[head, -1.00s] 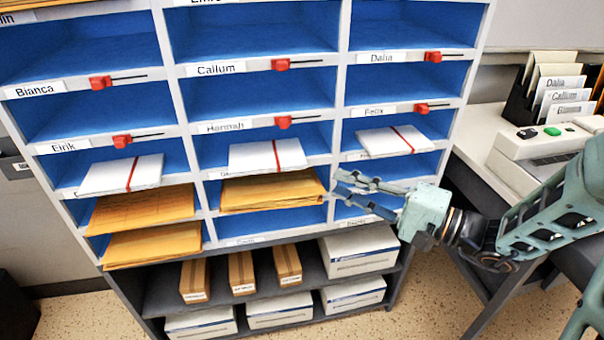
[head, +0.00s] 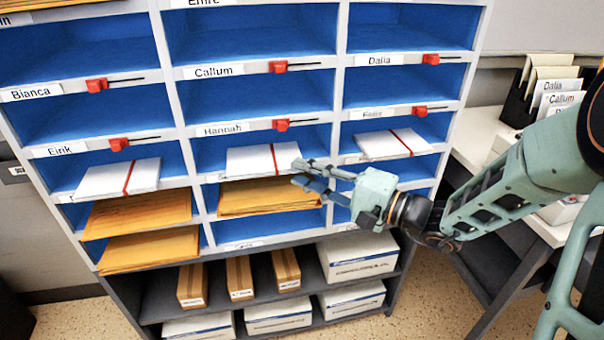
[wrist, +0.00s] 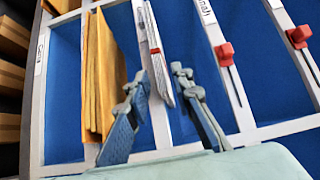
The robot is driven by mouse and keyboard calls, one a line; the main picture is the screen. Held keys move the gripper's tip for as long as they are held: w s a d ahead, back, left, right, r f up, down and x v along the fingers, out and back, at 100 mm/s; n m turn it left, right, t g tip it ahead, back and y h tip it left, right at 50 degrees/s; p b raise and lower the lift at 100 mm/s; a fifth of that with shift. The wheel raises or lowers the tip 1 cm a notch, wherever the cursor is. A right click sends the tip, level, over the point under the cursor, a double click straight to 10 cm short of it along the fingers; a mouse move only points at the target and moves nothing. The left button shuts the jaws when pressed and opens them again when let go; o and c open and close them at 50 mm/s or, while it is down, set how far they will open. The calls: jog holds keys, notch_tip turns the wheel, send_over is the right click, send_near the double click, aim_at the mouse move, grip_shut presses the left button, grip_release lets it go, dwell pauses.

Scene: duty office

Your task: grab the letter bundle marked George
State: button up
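Three white letter bundles with red bands stick out of the blue pigeonholes: a middle bundle (head: 255,161) below the Hannah label, a left bundle (head: 112,180) and a right bundle (head: 392,144). The name George is not readable; the label under the middle bundle is mostly covered. My gripper (head: 297,172) is open and empty at the right front end of the middle bundle. In the wrist view, a white bundle with a red band (wrist: 152,40) shows edge-on, extending toward the gap between my open fingers (wrist: 158,82).
Brown envelopes (head: 270,197) stick out just below the middle bundle; more envelopes (head: 140,215) lie at lower left. Red sliders (head: 281,126) sit on the shelf edges above. Boxes (head: 357,256) fill the bottom shelves. A desk with a file holder stands right.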

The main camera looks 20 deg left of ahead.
grip_shut()
dwell(0.3)
notch_tip(320, 180, up, 2)
jog(key=shift+r+p, duration=0.25)
jog(key=shift+p, duration=0.45)
jog(key=shift+d, duration=0.1)
jog(key=s+d+r+p, duration=0.1)
jog(key=d+r, duration=0.1)
jog(key=d, duration=0.4)
jog(key=s+d+r+p, duration=0.2)
jog(key=d+r, duration=0.1)
jog(key=d, duration=0.4)
jog(key=shift+s+d, duration=0.15)
jog(key=shift+d, duration=0.1)
